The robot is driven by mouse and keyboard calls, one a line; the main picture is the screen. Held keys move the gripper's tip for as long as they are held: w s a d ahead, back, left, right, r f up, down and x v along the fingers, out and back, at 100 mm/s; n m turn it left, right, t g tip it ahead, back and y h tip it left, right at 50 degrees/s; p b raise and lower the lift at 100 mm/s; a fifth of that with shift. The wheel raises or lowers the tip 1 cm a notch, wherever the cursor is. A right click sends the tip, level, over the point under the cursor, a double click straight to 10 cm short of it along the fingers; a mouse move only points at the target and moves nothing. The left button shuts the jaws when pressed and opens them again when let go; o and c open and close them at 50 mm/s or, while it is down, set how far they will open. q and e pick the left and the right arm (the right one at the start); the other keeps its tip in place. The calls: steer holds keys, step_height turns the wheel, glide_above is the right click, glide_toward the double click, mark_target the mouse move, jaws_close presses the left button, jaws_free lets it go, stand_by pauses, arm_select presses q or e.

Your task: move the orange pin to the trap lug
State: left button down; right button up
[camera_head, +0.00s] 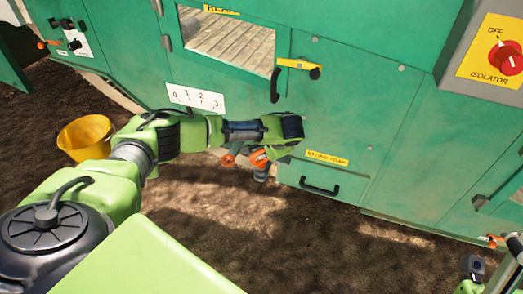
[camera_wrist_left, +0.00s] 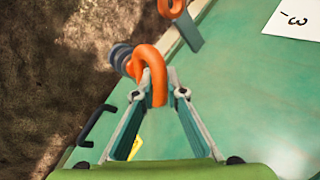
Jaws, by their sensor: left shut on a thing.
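The orange pin (camera_wrist_left: 150,68) is a curved orange hook with a grey cylindrical part beside it in the left wrist view. My left gripper (camera_wrist_left: 158,95) is shut on the orange hook, which sits between its fingertips. In the head view the orange pin (camera_head: 260,158) shows below the left gripper (camera_head: 270,150), close to the green machine's lower edge. A second orange piece (camera_head: 228,160) is just left of it, also at the top of the wrist view (camera_wrist_left: 172,8). I cannot pick out the trap lug. Part of my right gripper (camera_head: 473,268) shows at the lower right; its fingers are unclear.
An isolator box (camera_head: 490,60) juts out at right. A yellow bucket (camera_head: 86,137) stands on the soil at left.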

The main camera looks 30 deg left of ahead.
arm_select(q)
steer(key=c, duration=2)
jaws_free()
steer(key=v, duration=1.2)
